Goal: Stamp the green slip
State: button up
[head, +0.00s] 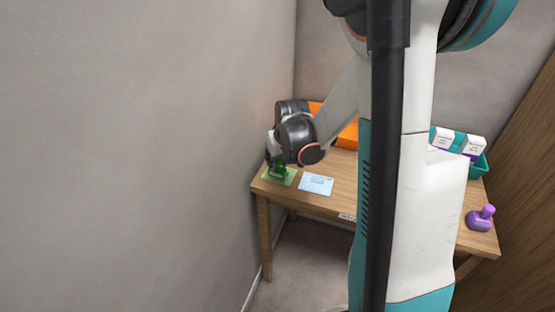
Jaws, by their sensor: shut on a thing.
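The green slip (292,176) lies flat at the left end of the wooden table, partly covered by my gripper and the stamp. My gripper (274,158) is over the slip, shut on a dark green stamp (278,172). The stamp is upright and at or just above the slip; I cannot tell if it touches. My wrist hides the back of the slip. A light blue slip (316,184) lies just to the right. A purple stamp (481,218) stands at the table's right front corner.
The wooden table (335,206) stands near the left wall (150,150). An orange object (348,136) is at the back. My column hides the table's middle.

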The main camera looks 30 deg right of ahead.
jog(key=shift+f+b, duration=0.55)
dwell(1.9)
jog(key=shift+r, duration=0.15)
jog(key=shift+r+p, duration=2.5)
jog(key=shift+r, duration=0.9)
